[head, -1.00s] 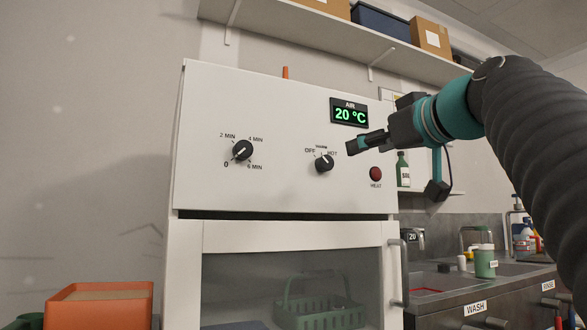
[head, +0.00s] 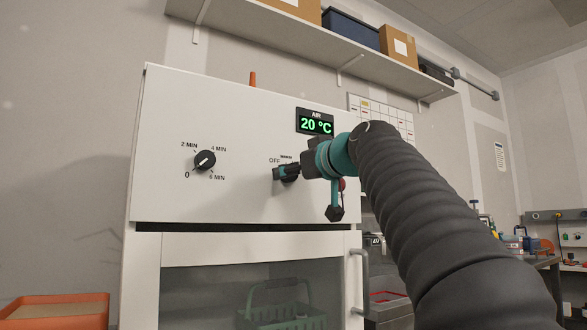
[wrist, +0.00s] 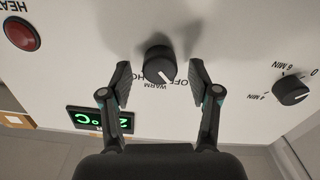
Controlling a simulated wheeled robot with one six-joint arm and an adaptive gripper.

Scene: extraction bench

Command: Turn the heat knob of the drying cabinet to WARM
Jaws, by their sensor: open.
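The drying cabinet (head: 230,207) is white, with its sloping control panel in front of me. In the wrist view, which shows the panel upside down, the black heat knob (wrist: 159,62) lies between my gripper's (wrist: 161,80) two fingers. The fingers are open, one on each side, with visible gaps to the knob. The knob's white pointer line is on the OFF side of the WARM label (wrist: 158,86). In the head view my gripper (head: 281,172) covers much of the knob and the HOT label.
The air display (head: 316,122) reads 20 °C. A red HEAT button (wrist: 21,34) is close by. A shelf (head: 300,48) runs above; an orange tray (head: 55,318) stands lower left.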

